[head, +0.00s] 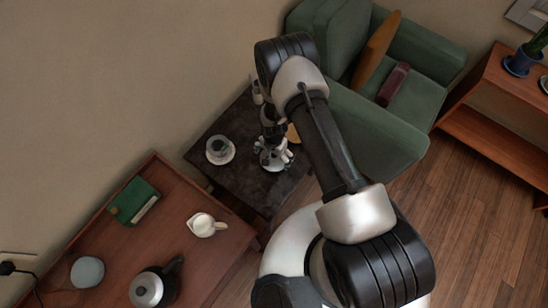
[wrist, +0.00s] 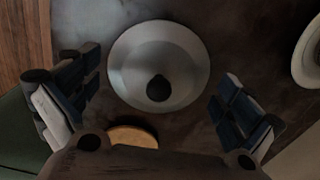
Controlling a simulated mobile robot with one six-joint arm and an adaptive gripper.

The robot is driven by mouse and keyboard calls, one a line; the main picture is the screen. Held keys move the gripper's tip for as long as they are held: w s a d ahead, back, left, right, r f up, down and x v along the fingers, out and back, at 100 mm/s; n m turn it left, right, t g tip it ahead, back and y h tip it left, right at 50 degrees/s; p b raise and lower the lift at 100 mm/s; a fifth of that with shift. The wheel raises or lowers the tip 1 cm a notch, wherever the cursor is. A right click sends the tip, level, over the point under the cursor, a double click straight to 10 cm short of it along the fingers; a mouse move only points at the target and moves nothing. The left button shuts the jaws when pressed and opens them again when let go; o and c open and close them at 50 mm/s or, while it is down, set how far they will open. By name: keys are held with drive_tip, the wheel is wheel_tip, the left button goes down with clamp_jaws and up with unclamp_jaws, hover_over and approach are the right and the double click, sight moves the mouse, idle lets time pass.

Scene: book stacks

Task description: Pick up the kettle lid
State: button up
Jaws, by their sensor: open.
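The kettle lid (wrist: 128,72) is a round pale grey disc with a black knob (wrist: 158,89). It lies knob up on the dark side table in the wrist view. In the head view its pale edge (head: 273,167) shows under my gripper, which covers most of it. My gripper (head: 274,157) is open and points down over the lid. In the wrist view my gripper (wrist: 153,108) has one finger on each side of the lid, with nothing held between them. The gap in height is hard to judge.
A cup on a saucer (head: 220,150) stands left on the dark table (head: 235,185). A wooden disc (wrist: 132,137) lies close to the lid. The brown table holds a kettle (head: 147,290), a creamer (head: 203,225) and a green book (head: 132,198). A green armchair (head: 375,130) stands behind.

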drive_tip(key=shift+s, duration=0.1)
drive_tip(key=c, duration=1.3)
drive_tip(key=shift+c, duration=0.7)
